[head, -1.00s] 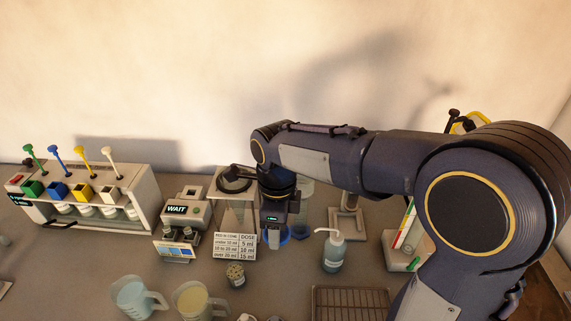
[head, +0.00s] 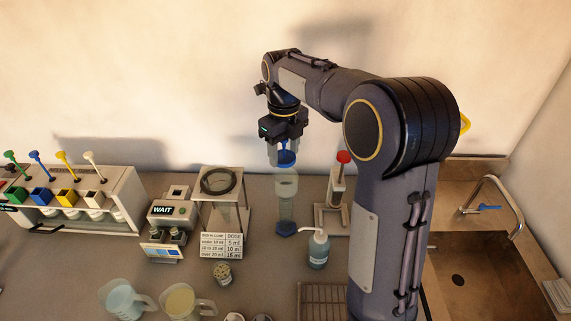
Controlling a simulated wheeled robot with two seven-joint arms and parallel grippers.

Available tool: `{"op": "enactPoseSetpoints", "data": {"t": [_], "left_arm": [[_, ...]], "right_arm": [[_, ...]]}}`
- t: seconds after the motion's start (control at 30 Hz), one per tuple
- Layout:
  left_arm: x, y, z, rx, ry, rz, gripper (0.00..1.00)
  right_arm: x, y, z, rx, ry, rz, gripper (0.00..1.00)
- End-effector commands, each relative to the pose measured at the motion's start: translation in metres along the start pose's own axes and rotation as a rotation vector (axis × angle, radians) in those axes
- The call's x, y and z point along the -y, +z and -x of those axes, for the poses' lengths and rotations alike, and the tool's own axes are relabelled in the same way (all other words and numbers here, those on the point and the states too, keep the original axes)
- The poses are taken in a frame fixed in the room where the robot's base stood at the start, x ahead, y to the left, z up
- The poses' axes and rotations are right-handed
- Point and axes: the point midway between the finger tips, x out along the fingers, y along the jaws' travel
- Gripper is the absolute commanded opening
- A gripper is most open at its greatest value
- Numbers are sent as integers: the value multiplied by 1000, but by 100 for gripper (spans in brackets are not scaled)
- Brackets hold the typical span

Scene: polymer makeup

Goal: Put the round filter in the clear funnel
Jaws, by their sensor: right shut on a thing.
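My right gripper (head: 286,148) points down and is shut on a blue round piece (head: 287,159). The fingers partly hide this piece, and I cannot tell if it is the round filter. In the picture it lies right above the mouth of a tall clear vessel (head: 286,190) with a blue base (head: 286,229); I cannot tell if they touch. A clear cone (head: 224,213) hangs in a pale stand (head: 239,220) under a black ring (head: 219,181). I cannot tell for sure which clear vessel is the funnel. My left gripper is not in view.
A wash bottle (head: 318,250) and a red-knobbed stand (head: 343,190) are close by on the right. A WAIT device (head: 172,212), a dispenser rack (head: 133,183) and two jugs stand to the left. A wire rack (head: 322,298) lies in front; a sink is at right.

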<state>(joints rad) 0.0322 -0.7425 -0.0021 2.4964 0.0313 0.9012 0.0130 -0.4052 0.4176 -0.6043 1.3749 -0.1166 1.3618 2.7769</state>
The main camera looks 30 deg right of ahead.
Motion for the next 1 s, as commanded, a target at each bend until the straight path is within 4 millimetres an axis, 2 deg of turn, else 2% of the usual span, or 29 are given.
{"op": "enactPoseSetpoints", "data": {"t": [0.03, 0.1, 0.23, 0.47, 0.67, 1.0], "left_arm": [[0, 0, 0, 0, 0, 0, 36], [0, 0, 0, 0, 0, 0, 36], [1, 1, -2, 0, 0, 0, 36], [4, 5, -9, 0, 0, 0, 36], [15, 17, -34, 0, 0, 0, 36], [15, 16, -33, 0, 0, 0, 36]], "right_arm": [[6, 4, -13, -7, 1, -4, 29], [14, 11, -25, -6, 1, -3, 29], [23, 20, -42, -3, 2, -1, 29], [31, 27, -55, -2, 1, 1, 29], [33, 29, -87, 0, 2, 2, 29], [33, 28, -86, 0, 2, 2, 29]]}}
